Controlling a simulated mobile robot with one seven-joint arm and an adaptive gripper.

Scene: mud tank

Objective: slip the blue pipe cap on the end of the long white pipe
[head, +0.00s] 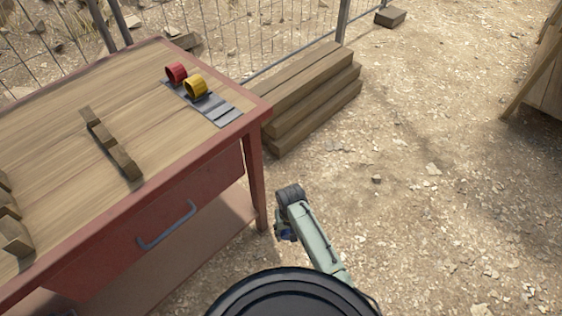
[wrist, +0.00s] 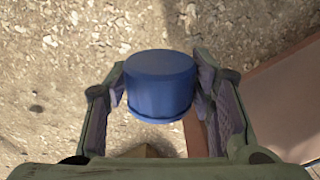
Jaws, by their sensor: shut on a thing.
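The blue pipe cap (wrist: 160,82) is held between the two fingers of my gripper (wrist: 161,88) in the wrist view. Its round closed face shows, and a finger presses on each side. In the head view my arm hangs over the ground to the right of the workbench, and a small dark bluish patch (head: 286,235) shows at its lower end, too small to make out well. The long white pipe is not seen in either view.
The workbench (head: 130,203) has a red frame and drawer. On its wooden top a red cap (head: 176,72) and a yellow cap (head: 195,86) sit on a grey rack (head: 222,112), with a notched wooden block (head: 105,137) nearby. Stacked planks (head: 318,95) lie behind. Gravel at right is open.

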